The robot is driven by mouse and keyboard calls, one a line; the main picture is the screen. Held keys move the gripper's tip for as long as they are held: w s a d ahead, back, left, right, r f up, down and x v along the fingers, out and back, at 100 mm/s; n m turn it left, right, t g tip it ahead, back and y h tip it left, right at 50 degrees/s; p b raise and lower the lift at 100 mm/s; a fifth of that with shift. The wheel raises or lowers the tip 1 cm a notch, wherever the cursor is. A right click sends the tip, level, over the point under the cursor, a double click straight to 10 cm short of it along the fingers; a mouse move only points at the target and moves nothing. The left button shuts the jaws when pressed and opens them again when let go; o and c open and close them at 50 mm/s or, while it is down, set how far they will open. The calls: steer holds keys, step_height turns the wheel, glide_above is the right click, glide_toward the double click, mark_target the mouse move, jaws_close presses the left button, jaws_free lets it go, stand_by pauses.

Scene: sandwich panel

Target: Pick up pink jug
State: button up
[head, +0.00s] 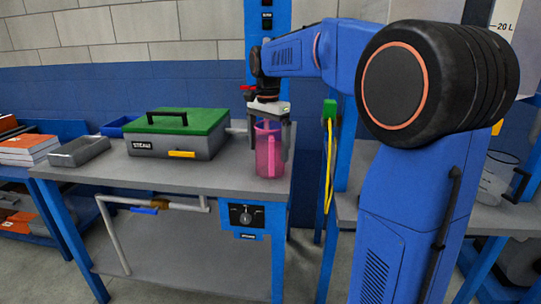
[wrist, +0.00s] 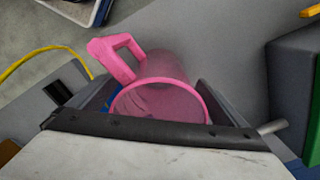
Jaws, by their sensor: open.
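A pink jug (head: 269,158) stands upright near the right end of the grey workbench (head: 215,190) in the head view. Its body looks see-through. In the wrist view the pink jug (wrist: 164,85) lies below my gripper, with its handle toward the upper left and its round rim close to the camera. My gripper (head: 270,150) points down over the jug, with its fingers on either side of it. It also shows in the wrist view (wrist: 155,108), open. I cannot tell whether the fingers touch the jug.
A grey box with a green lid (head: 182,120) and black handle stands left of the jug. A shallow grey tray (head: 79,151) and books (head: 28,148) are farther left. A yellow cable (head: 328,165) hangs right of the bench. A blue post rises behind my gripper.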

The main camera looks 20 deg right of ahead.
steer(key=c, duration=1.2)
